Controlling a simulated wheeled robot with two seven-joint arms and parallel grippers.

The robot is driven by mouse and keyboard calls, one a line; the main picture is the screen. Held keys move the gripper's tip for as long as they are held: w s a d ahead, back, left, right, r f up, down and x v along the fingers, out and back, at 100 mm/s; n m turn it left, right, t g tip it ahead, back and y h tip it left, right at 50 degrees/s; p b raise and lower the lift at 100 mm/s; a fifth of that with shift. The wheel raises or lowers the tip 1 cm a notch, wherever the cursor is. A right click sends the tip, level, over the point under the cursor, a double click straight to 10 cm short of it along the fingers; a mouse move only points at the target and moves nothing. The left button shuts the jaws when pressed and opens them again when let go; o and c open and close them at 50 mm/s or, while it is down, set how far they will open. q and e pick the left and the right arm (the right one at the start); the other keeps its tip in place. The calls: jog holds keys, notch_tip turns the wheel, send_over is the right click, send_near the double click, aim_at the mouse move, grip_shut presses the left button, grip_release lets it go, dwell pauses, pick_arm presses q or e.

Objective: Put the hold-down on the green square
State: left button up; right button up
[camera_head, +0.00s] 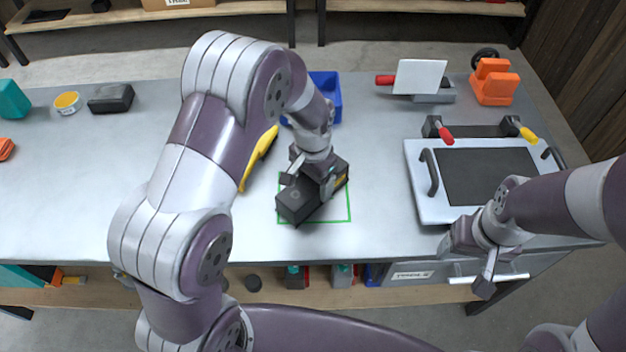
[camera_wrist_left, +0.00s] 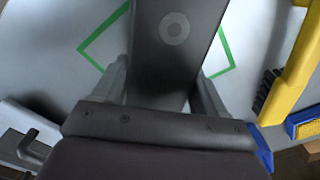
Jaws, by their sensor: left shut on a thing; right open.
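The hold-down (camera_head: 299,205) is a dark grey block with a round mark on its top. It lies over the green square (camera_head: 349,208) on the grey bench, turned at an angle to it, and its near left end reaches the outline's left edge. My left gripper (camera_head: 312,183) is shut on the hold-down from above. In the left wrist view the hold-down (camera_wrist_left: 178,60) sits between the two fingers, with green lines (camera_wrist_left: 104,38) on both sides. Whether it touches the bench is hard to tell. My right gripper (camera_head: 474,262) is open and empty at the bench's front right edge.
A white tray with a dark panel (camera_head: 487,176) and red and yellow handled clamps stands at the right. A yellow tool (camera_head: 258,158) lies left of the hold-down, with a blue bin (camera_head: 326,92) behind. An orange part (camera_head: 494,82) stands at the back right.

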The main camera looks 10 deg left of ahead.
pick_arm(q)
jog(key=shift+s+f, duration=0.1)
jog(key=o, duration=1.2)
jog(key=shift+c, duration=0.2)
notch_tip(320, 180, up, 12)
jog(key=f+p, duration=0.1)
jog(key=s+a+n, duration=0.2)
jog(key=s+a, duration=0.1)
jog(key=s, duration=0.3)
jog(key=s+a+f+n+t, duration=0.1)
jog(key=s+a+n, duration=0.1)
jog(key=s, duration=0.5)
jog(key=shift+s+a+f+n, duration=0.15)
jog(key=shift+s+a+n, duration=0.2)
jog(key=shift+n, duration=0.45)
notch_tip(320, 180, up, 6)
jog(key=p, duration=0.6)
jog(key=shift+f, duration=0.1)
